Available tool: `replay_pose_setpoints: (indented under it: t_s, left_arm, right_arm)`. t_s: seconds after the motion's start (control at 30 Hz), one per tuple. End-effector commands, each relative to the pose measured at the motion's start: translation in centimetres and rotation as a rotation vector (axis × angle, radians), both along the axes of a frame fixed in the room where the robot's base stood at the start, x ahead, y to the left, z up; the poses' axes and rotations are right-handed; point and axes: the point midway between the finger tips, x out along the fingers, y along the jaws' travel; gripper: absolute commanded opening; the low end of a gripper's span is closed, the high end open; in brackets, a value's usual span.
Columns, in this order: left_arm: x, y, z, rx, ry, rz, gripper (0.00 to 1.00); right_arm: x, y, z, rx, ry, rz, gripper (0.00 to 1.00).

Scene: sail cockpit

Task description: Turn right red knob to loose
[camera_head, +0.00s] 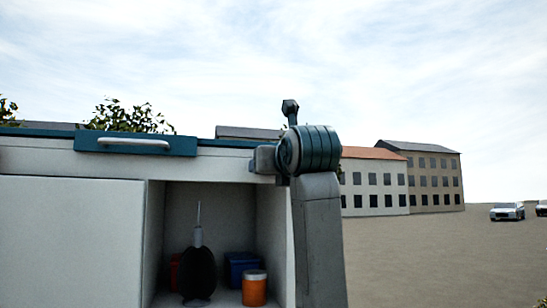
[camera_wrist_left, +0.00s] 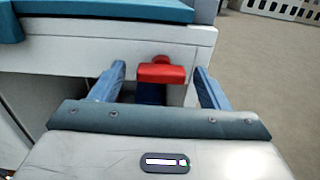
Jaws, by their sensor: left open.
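A red knob (camera_wrist_left: 161,73) shows in the left wrist view, on the white cabinet front just under its top rail. Its wide red bar lies roughly level. My left gripper (camera_wrist_left: 160,76) is open, with one blue finger to each side of the knob and a gap on both sides. I cannot tell how deep the knob sits between the fingers. Only this one red knob shows, and I cannot make it out in the head view. My right gripper is not in view.
The white cabinet (camera_head: 70,235) has a teal panel with a handle (camera_head: 134,144) on top. Its open compartment holds a black object (camera_head: 198,272), a blue box (camera_head: 240,268) and an orange jar (camera_head: 255,289). Open ground (camera_head: 430,260) lies to the right, with buildings and cars far off.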

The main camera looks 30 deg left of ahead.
Motion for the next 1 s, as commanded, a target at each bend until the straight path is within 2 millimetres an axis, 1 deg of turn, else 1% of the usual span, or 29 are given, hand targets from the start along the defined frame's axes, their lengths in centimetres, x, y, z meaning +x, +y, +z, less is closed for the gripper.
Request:
replay_pose_setpoints:
  t_s: [0.03, 0.1, 0.33, 0.37, 0.4, 0.47, 0.5, 0.57, 0.6, 0.83, 1.0]
  left_arm:
    - [0.19, 0.27, 0.12, 0.001, 0.001, 0.001, 0.69]
    - [0.33, 0.43, 0.04, 0.001, 0.001, 0.000, 0.69]
    - [0.38, 0.45, -0.07, 0.000, 0.000, -0.001, 0.69]
    - [0.38, 0.45, -0.07, 0.000, 0.000, 0.000, 0.67]
    - [0.38, 0.44, -0.07, 0.000, 0.000, 0.000, 0.59]
    - [0.37, 0.45, -0.06, 0.000, 0.000, 0.000, 0.47]
    - [0.38, 0.44, -0.06, 0.000, 0.000, 0.000, 0.40]
    - [0.37, 0.43, -0.05, 0.000, 0.000, 0.000, 0.28]
    - [0.37, 0.43, -0.05, 0.000, 0.000, 0.000, 0.24]
    - [0.36, 0.43, -0.09, -0.011, -0.013, 0.000, 0.24]
    - [0.37, 0.45, -0.18, -0.050, -0.059, 0.000, 0.24]
  right_arm:
    - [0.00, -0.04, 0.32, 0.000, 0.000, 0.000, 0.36]
    - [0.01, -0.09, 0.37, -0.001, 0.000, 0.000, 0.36]
    - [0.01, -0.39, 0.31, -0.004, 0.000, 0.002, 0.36]
    - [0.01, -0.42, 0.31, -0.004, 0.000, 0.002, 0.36]
    - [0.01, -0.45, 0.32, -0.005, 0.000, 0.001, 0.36]
    - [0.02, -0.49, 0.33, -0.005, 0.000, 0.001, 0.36]
    - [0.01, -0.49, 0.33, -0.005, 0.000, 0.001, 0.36]
    - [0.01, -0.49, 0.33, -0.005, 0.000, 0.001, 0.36]
    - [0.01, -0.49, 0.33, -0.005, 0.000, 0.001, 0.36]
    - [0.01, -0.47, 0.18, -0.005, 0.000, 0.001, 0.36]
    - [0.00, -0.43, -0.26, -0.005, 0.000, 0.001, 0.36]
